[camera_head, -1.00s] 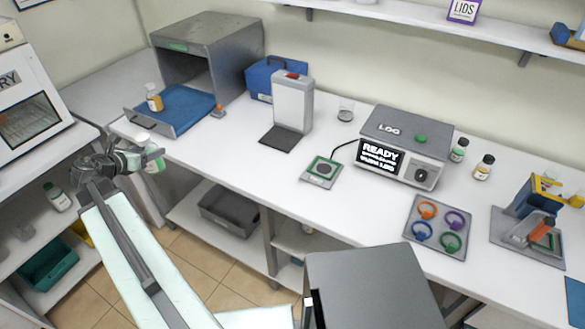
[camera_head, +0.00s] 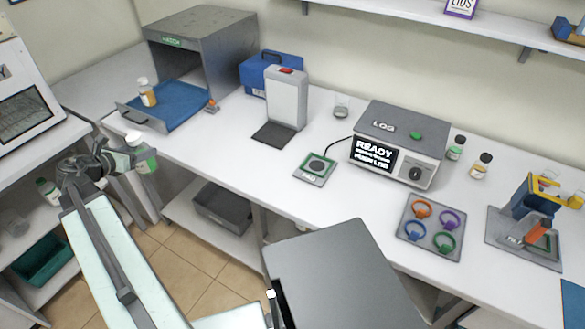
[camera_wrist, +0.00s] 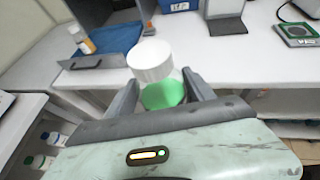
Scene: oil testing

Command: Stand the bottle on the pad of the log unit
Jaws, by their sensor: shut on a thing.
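My gripper (camera_head: 128,160) is shut on a bottle (camera_head: 147,160) with a white cap and a green band or contents. It holds the bottle in the air in front of the bench's left end. In the wrist view the bottle (camera_wrist: 163,95) sits between the two fingers, cap toward the top. The log unit (camera_head: 398,145) stands on the bench to the right, its screen reading READY. The pad is bare. It also shows at the wrist view's upper right (camera_wrist: 299,31).
A blue tray (camera_head: 165,112) holds an amber bottle (camera_head: 147,93) before a grey box (camera_head: 203,45). A white upright device (camera_head: 286,97) stands between tray and pad. A ring board (camera_head: 430,228) and two bottles are farther right. The bench front is clear.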

